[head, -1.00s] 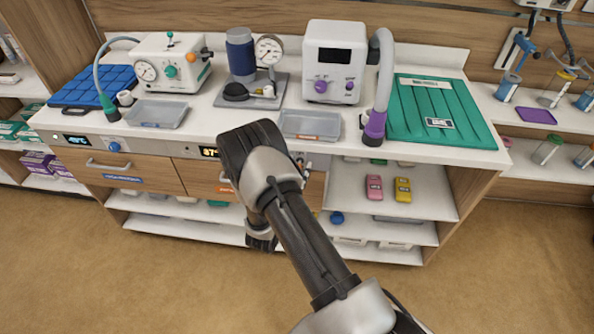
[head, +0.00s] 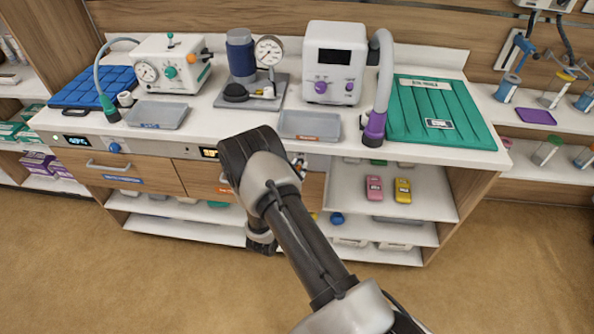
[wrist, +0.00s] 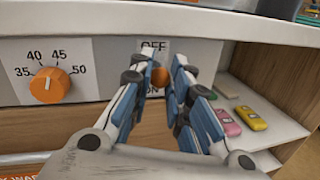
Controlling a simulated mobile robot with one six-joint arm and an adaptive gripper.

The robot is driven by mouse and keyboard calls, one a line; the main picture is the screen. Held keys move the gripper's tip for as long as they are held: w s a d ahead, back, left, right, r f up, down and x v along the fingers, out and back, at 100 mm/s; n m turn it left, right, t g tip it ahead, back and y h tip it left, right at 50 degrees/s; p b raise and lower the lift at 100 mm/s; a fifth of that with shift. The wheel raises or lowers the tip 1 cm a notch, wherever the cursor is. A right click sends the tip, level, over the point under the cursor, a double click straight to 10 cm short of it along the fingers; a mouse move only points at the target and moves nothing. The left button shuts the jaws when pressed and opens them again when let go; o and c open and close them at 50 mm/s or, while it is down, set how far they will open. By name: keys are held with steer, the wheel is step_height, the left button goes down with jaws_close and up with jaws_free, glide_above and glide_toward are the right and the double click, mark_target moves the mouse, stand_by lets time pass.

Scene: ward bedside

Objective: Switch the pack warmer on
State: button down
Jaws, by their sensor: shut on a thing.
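The pack warmer's panel (wrist: 105,62) is a grey strip in the counter front in the wrist view. An orange-tipped switch (wrist: 160,77) stands on it between an OFF mark above and a partly hidden ON mark below. Its tip shows nearer to ON, though the fingers hide its base. My gripper (wrist: 163,73) has its blue-padded fingers shut on the switch from both sides. An orange dial (wrist: 49,86) with marks from 35 to 50 is left of it.
The white counter edge (wrist: 190,18) overhangs just above my gripper. Pink (wrist: 228,122) and yellow (wrist: 251,118) devices lie on the open shelf to the right. A wooden drawer front (head: 205,178) is below the panel. The floor in front is clear.

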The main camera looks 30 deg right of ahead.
steer(key=shift+f+m+t+h, duration=0.6)
steer(key=shift+f+t+h, duration=0.25)
steer(key=shift+t+h, duration=0.4)
steer(key=c, duration=1.5)
jaws_free()
steer(key=shift+g, duration=0.25)
steer(key=v, duration=1.2)
steer(key=shift+f, duration=0.15)
